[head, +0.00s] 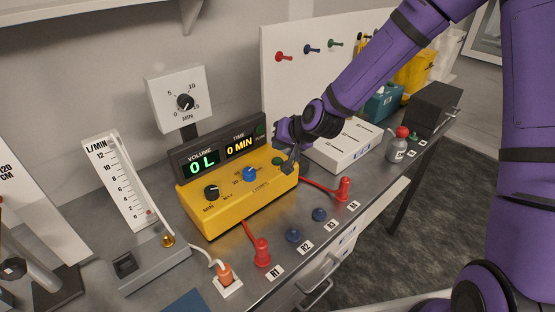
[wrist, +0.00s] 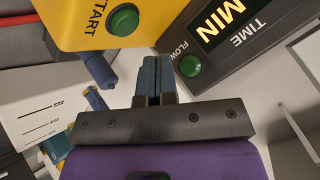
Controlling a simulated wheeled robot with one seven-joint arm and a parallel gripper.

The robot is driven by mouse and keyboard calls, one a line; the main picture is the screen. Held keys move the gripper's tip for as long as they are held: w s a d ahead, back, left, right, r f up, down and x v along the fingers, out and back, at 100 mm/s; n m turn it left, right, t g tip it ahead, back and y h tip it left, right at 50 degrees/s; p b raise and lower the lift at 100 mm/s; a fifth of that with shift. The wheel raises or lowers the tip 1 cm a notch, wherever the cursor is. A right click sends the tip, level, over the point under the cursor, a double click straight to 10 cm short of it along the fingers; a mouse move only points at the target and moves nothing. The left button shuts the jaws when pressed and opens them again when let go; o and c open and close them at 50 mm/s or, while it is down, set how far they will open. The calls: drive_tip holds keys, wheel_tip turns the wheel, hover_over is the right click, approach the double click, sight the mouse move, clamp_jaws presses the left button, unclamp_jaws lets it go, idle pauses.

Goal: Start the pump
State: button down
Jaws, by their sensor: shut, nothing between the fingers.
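The yellow pump box (head: 222,212) stands on the grey bench, with a black knob (head: 211,192), a blue knob (head: 250,174) and a green start button (head: 278,161) on its top. In the wrist view the green button (wrist: 124,20) shows beside the word START. My gripper (head: 289,166) is shut and empty at the right end of the box, close to the button. In the wrist view its fingertips (wrist: 152,62) are apart from the button. The black display (head: 218,151) behind reads 0 L and 0 MIN. Its FLOW lamp (wrist: 190,66) is green.
Red plugs (head: 262,252) (head: 343,189) and blue caps (head: 292,235) (head: 319,214) stand along the front edge. A white box (head: 345,148) is right of the pump. A flow meter (head: 118,183) and a dial timer (head: 178,98) stand left and behind.

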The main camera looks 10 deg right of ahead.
sight(280, 159)
drive_tip(key=shift+f, duration=0.8)
drive_tip(key=shift+f, duration=0.2)
idle(1.4)
drive_tip(key=shift+f, duration=0.2)
drive_tip(key=shift+f, duration=0.4)
idle(0.8)
drive_tip(key=shift+r, duration=0.85)
drive_tip(key=shift+r, duration=2.5)
